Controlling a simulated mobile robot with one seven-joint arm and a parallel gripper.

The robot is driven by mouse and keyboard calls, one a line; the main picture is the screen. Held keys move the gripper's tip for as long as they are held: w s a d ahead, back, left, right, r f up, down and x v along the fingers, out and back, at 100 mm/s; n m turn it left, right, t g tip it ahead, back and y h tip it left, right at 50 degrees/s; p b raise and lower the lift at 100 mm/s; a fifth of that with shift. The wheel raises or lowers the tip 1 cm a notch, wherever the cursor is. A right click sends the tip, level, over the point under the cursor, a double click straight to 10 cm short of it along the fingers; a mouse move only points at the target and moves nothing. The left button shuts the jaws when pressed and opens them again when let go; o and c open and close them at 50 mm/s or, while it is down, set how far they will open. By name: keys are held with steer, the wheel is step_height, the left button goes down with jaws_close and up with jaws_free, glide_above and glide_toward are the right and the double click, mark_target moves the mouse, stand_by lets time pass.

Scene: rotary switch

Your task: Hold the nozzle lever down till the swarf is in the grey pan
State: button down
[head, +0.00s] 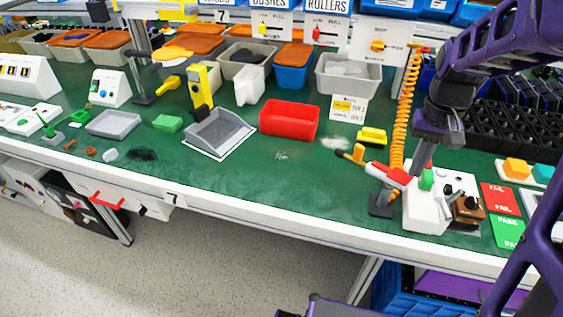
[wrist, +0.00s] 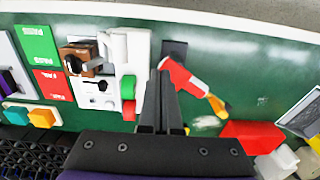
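The air nozzle (head: 390,172), red and white with an orange tip, sits on a dark stand under an orange coiled hose, tip to the left. It also shows in the wrist view (wrist: 182,76). My gripper (wrist: 164,78) has its dark fingers together, with nothing seen between them. It is close to the nozzle; contact cannot be told. The lever is not clearly made out. A pale patch (head: 335,143) and small bits (head: 281,155), which look like swarf, lie on the green bench left of the nozzle. The grey pan (head: 218,132) is farther left and looks empty.
A red bin (head: 289,120) stands right of the pan, and a yellow block (head: 372,135) lies behind the nozzle. A white switch box (head: 428,205) with green and red parts stands close beside my gripper. The bench front between pan and nozzle is mostly clear.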

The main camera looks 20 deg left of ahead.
steer(key=shift+f+b, duration=0.75)
steer(key=shift+f, duration=0.7)
steer(key=shift+s+a+f+b, duration=0.1)
steer(key=shift+s+f+b, duration=0.1)
steer(key=shift+f, duration=0.55)
steer(key=shift+s+f+b, duration=0.15)
steer(key=shift+f, duration=0.6)
steer(key=shift+s+a+f+b, duration=0.1)
steer(key=shift+s+f+b, duration=0.1)
steer(key=shift+f, duration=0.55)
steer(key=r+p, duration=0.4)
steer(key=w+r+p, duration=0.1)
steer(key=r+p, duration=0.1)
steer(key=shift+a+r, duration=0.1)
steer(key=shift+r, duration=0.25)
steer(key=shift+d+r+p, duration=0.2)
steer(key=shift+r+p, duration=0.45)
steer(key=shift+r, duration=0.2)
steer(key=shift+d, duration=0.1)
